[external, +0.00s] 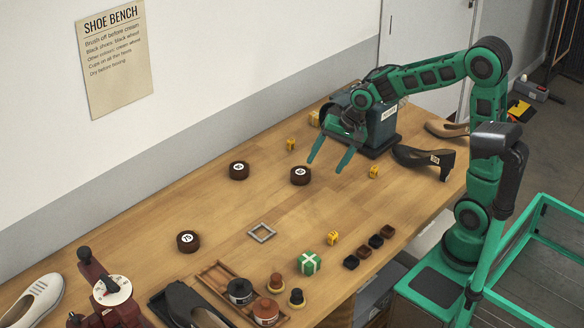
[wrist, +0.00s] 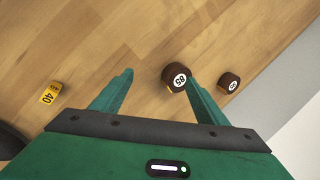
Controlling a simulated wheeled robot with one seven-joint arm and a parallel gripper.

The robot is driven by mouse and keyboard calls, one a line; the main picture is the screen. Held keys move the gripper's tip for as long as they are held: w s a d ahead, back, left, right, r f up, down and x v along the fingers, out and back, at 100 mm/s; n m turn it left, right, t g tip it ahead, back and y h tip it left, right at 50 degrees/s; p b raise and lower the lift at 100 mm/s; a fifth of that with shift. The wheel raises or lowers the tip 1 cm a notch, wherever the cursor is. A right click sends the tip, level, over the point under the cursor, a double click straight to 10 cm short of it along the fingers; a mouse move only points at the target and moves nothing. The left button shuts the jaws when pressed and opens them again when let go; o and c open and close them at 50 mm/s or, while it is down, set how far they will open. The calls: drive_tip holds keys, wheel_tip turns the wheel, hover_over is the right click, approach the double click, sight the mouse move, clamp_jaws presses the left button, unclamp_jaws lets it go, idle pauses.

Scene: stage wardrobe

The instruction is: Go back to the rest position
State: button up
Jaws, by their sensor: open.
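My gripper (external: 328,160) is green and hangs over the far part of the wooden bench, in front of a dark boxy machine (external: 380,128). Its two fingers are apart with nothing between them; in the wrist view they also show spread (wrist: 158,85). A round dark brown piece with a white number label (external: 301,176) lies on the bench just below and beside the fingers. In the wrist view this piece (wrist: 175,78) appears close to the right finger, and I cannot tell whether they touch. My arm is stretched out over the bench from its base at the right.
More brown round pieces (external: 239,170) (external: 188,241) lie to the left. A yellow numbered block (external: 374,172) and black shoe (external: 424,160) lie right of the gripper. The bench middle is mostly clear.

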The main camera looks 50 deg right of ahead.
drive_tip(key=s+d+r+n+g+h, duration=0.1)
drive_tip(key=s+d+r+n+h, duration=0.2)
drive_tip(key=s+d, duration=1.15)
drive_tip(key=s+d+f+g, duration=0.1)
drive_tip(key=s+d, duration=0.4)
drive_tip(key=s, duration=0.3)
drive_tip(key=s+d+g, duration=0.1)
drive_tip(key=s+d, duration=0.4)
drive_tip(key=s, duration=0.4)
drive_tip(key=shift+f+g, duration=0.3)
drive_tip(key=shift+f, duration=0.05)
drive_tip(key=shift+w+f, duration=0.25)
drive_tip(key=shift+w, duration=0.35)
drive_tip(key=shift+o, duration=0.5)
